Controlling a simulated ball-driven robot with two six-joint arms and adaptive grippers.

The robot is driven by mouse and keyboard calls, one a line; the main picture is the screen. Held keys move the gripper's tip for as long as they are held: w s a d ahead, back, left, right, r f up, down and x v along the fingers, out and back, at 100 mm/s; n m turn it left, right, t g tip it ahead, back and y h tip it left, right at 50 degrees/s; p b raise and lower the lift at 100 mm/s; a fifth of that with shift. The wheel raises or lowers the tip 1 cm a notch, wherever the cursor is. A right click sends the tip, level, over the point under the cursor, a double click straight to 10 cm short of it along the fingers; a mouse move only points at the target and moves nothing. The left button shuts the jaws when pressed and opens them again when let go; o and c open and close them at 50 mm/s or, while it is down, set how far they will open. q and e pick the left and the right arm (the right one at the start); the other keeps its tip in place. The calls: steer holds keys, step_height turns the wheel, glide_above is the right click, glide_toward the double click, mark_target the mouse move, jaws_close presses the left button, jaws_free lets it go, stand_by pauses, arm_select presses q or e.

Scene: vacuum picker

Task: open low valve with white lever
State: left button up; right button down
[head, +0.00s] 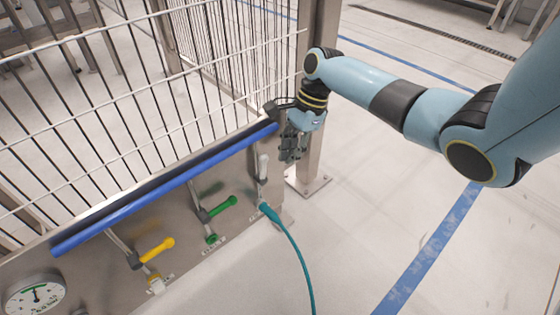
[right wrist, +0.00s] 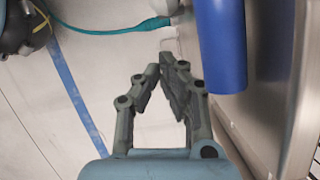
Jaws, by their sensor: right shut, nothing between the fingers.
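The white lever (head: 263,167) stands nearly upright on its valve at the right end of the metal panel, below the blue pipe. A teal hose (head: 295,248) is plugged in under this valve. My right gripper (head: 290,158) is just right of the white lever in the head view, shut and empty, its fingers pointing down. In the right wrist view its fingertips (right wrist: 160,68) are close together. My left gripper is not in view.
The blue pipe (head: 165,190) runs along the panel top and shows beside my fingers in the right wrist view (right wrist: 221,45). A green lever (head: 222,206), a yellow lever (head: 157,250) and a gauge (head: 36,297) are further left. A metal post (head: 314,150) stands close behind.

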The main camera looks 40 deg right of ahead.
mark_target(262, 168)
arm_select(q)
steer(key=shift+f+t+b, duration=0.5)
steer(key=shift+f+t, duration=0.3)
arm_select(e)
steer(key=shift+w+a+r, duration=0.1)
steer(key=shift+a, duration=0.65)
steer(key=shift+w+a+r, duration=0.1)
steer(key=shift+a, duration=0.6)
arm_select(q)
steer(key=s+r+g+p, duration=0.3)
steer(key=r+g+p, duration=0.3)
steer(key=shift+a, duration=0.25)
arm_select(e)
steer(key=shift+s+a+r+h, duration=0.1)
steer(key=shift+a+r+h, duration=0.15)
steer(key=shift+a+h, duration=0.55)
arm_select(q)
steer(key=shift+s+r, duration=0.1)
arm_select(e)
steer(key=shift+a, duration=0.15)
